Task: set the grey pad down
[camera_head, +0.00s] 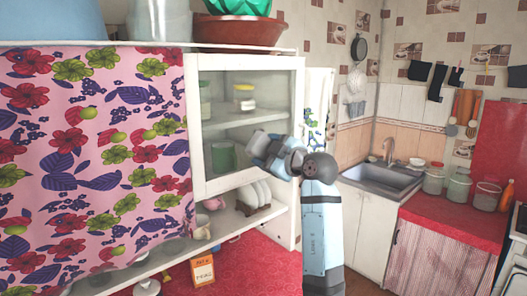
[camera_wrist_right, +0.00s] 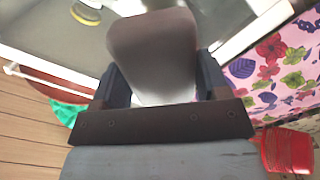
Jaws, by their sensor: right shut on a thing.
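My right gripper (camera_head: 268,148) is raised in front of the white cabinet's glazed door in the head view. In the right wrist view, its two dark fingers (camera_wrist_right: 161,80) stand on either side of the grey pad (camera_wrist_right: 153,45), a flat piece with rounded corners, and are shut on it. The pad is held in the air, apart from any shelf or counter as far as I can tell. In the head view the pad is hard to tell apart from the gripper. My left gripper is not in view.
A red counter (camera_head: 250,268) with an orange box (camera_head: 202,269) lies below. A sink (camera_head: 385,178) stands right.

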